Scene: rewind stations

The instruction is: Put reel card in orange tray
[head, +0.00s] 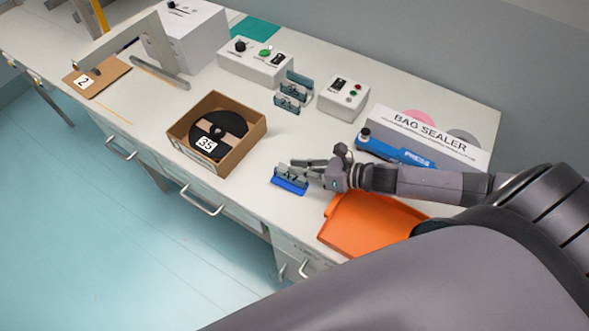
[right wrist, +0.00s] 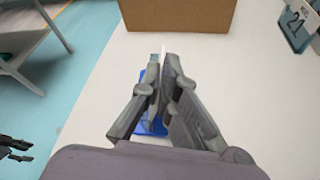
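A small grey-teal reel card (head: 291,174) stands upright in a blue holder (head: 291,186) at the table's front edge; its number is hard to read. My right gripper (head: 304,166) is at the card, its fingers on either side of it. In the right wrist view my right gripper (right wrist: 163,68) is closed to a narrow gap with the card's thin edge between the fingertips, above the blue holder (right wrist: 152,112). The empty orange tray (head: 362,226) lies right of the holder, partly hidden by my arm. My left gripper (right wrist: 15,148) shows small at the lower left, its fingers apart.
A cardboard box (head: 236,150) with a black reel (head: 212,122) marked 35 stands left of the card. Two more cards in holders (head: 287,103) stand behind. A switch box (head: 343,97) and a bag sealer (head: 430,138) stand further back.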

